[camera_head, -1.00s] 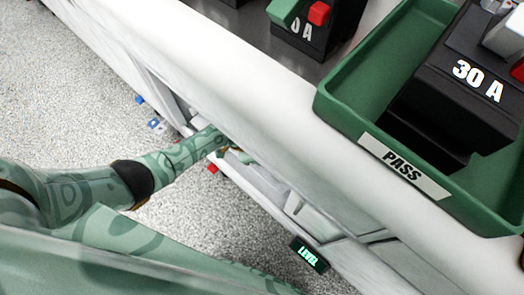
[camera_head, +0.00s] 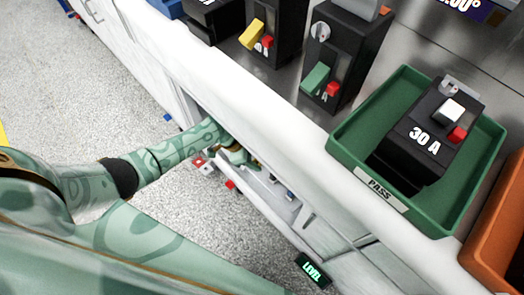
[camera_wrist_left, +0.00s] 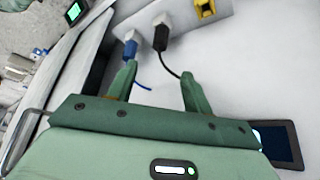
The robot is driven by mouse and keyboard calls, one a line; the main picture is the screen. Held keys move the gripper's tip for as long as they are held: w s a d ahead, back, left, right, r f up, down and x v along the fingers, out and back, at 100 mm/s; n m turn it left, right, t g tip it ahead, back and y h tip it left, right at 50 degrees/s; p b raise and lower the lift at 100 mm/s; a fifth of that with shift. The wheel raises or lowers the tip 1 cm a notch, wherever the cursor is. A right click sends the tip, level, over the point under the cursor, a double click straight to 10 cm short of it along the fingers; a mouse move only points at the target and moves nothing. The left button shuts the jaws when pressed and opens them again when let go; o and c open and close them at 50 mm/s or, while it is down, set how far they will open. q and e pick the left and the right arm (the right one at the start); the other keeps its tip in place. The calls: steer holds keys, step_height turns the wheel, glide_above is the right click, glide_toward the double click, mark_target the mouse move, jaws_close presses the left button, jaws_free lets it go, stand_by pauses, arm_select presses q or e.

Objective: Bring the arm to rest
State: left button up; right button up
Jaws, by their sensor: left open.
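My left arm (camera_head: 165,160) comes in from the left and reaches low against the front of the bench, below the white worktop edge. My left gripper (camera_head: 245,158) is partly hidden there, at an opening or drawer in the bench front. In the left wrist view the left gripper (camera_wrist_left: 158,75) is open, with nothing between its two green fingers. Beyond the fingers, a blue plug (camera_wrist_left: 130,47) and a black plug (camera_wrist_left: 161,36) with cords sit at a pale strip. My right gripper is not in view.
A green PASS tray (camera_head: 345,142) on the worktop holds a black 30 A breaker (camera_head: 425,140). Other breakers (camera_head: 343,50) stand behind it. An orange tray (camera_head: 500,245) is at the right edge. A LEVEL display (camera_head: 312,270) sits low on the front. Speckled floor is open at left.

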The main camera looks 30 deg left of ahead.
arm_select(q)
steer(key=shift+s+a+r, duration=0.15)
steer(key=shift+a+r, duration=0.15)
steer(key=shift+r, duration=0.25)
